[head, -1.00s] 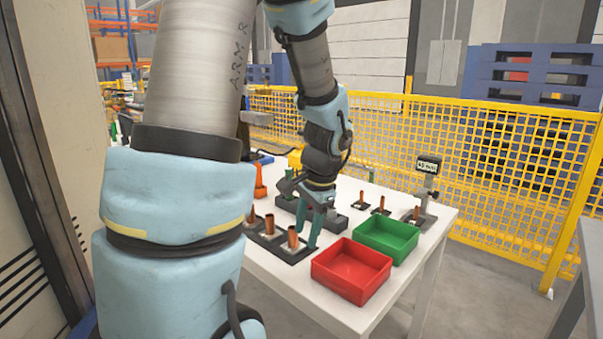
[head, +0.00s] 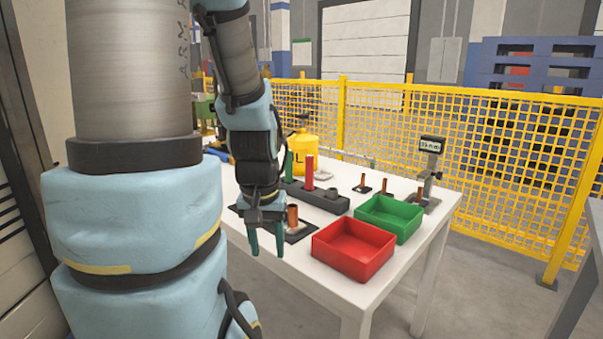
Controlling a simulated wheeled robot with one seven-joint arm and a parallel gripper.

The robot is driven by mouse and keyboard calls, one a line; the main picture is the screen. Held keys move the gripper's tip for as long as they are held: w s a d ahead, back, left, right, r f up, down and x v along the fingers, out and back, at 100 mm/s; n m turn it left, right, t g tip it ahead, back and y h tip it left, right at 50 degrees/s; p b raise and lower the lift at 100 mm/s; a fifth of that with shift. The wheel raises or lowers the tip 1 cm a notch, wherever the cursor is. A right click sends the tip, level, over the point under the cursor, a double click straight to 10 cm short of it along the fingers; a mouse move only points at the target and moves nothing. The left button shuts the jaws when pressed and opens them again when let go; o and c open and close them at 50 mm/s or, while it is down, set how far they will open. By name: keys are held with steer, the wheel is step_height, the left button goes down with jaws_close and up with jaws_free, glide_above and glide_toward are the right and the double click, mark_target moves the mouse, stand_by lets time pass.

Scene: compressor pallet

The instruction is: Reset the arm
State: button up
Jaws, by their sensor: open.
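My gripper (head: 266,243) hangs at the left part of the white table, fingers pointing down, open with nothing between its green fingertips. It is in front of a copper tube (head: 292,217) that stands on a dark plate (head: 298,234). The gripper and my arm hide part of that plate and whatever stands further left. The gripper is to the left of the red bin (head: 353,249).
A green bin (head: 389,218) stands behind the red one; both look empty. A dark block (head: 325,198) with a red cylinder (head: 309,173) stands behind. Small copper pins (head: 364,183) and a display stand (head: 431,158) are at the back right. A yellow fence (head: 480,160) runs behind the white table (head: 437,240).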

step_height(320, 180, down, 4)
steer(key=b, duration=0.3)
step_height(320, 180, up, 16)
steer(key=p, duration=1.6)
steer(key=shift+s, duration=0.3)
